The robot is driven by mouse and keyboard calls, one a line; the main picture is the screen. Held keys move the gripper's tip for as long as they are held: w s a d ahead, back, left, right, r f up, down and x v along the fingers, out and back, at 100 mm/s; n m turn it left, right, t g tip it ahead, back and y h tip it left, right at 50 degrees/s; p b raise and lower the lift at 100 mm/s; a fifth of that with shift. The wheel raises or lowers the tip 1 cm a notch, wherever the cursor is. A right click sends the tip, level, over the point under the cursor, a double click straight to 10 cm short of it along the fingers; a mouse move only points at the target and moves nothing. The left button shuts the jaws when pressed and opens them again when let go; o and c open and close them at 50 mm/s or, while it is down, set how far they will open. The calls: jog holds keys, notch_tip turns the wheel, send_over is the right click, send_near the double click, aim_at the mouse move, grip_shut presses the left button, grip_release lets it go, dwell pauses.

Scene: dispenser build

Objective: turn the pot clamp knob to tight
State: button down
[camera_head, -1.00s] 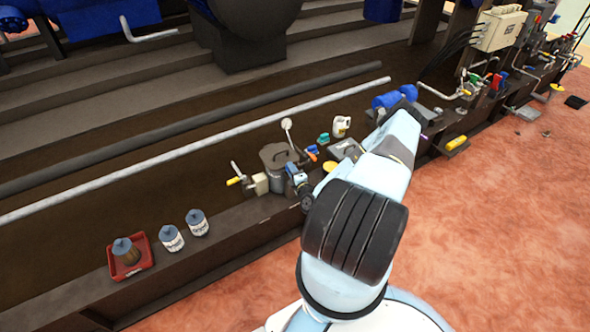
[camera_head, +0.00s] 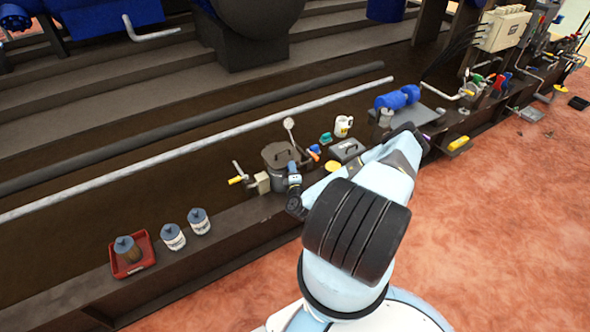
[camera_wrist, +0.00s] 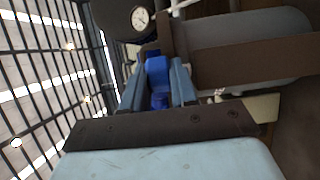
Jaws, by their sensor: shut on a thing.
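The pot (camera_head: 272,170) is a dark grey cylinder with a handled lid, standing on the brown bench in the head view. In the wrist view its grey body (camera_wrist: 250,35) lies sideways across the upper right, with a brown band around it. The clamp knob (camera_wrist: 158,75) is blue and sits between my fingers in the wrist view. My gripper (camera_wrist: 158,92) is shut on it. I cannot read how tight the knob is.
A round gauge (camera_head: 289,123) stands behind the pot, and a yellow-handled valve (camera_head: 237,179) is at its left. A white jug (camera_head: 343,126) and a grey box (camera_head: 347,150) are to the right. Two jars and a red tray (camera_head: 147,262) stand at the left.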

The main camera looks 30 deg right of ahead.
jog(key=c, duration=1.2)
grip_release()
jog(key=shift+w, duration=0.2)
jog(key=shift+o, duration=0.2)
jog(key=shift+s, duration=0.1)
jog(key=v, duration=1.3)
jog(key=shift+s+a, duration=0.25)
jog(key=shift+s, duration=0.1)
jog(key=shift+f, duration=0.1)
